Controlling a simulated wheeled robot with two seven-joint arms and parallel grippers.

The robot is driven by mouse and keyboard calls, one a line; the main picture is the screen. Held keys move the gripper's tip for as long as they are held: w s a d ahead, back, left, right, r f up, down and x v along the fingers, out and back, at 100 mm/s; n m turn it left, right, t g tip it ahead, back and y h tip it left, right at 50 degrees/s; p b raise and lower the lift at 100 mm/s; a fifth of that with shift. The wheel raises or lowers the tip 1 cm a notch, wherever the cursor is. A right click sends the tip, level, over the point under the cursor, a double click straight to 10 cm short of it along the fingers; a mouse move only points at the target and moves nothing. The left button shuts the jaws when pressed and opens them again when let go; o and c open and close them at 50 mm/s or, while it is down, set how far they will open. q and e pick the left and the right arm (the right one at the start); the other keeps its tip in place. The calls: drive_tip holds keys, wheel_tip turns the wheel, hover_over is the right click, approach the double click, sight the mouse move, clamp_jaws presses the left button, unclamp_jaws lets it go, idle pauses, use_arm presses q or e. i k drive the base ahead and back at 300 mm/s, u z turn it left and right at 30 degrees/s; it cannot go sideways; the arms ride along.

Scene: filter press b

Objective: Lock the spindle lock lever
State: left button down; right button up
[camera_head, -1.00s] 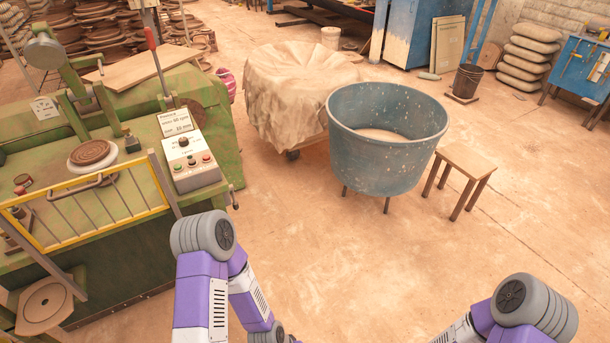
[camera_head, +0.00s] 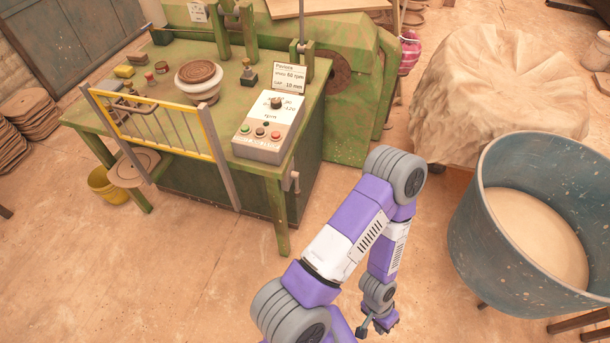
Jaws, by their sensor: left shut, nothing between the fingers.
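The green press machine (camera_head: 205,115) stands at the upper left. A small grey lever (camera_head: 293,181) sits on its right front corner, below the control box; it looks like the spindle lock lever, but I cannot tell its setting. My left gripper (camera_head: 364,328) is low at the bottom middle, right of and nearer than the lever, well apart from it. It points down, shut and empty. My right gripper is out of view.
The white control box (camera_head: 268,138) has a knob and several buttons. A yellow-framed guard (camera_head: 165,115) stands along the machine's front. A blue tub (camera_head: 490,235) and a cloth-covered heap (camera_head: 500,90) stand at the right. The floor before the machine is clear.

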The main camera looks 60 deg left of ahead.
sight(295, 175)
drive_tip(key=u, duration=0.85)
drive_tip(key=i, duration=0.9)
drive_tip(key=u, duration=0.8)
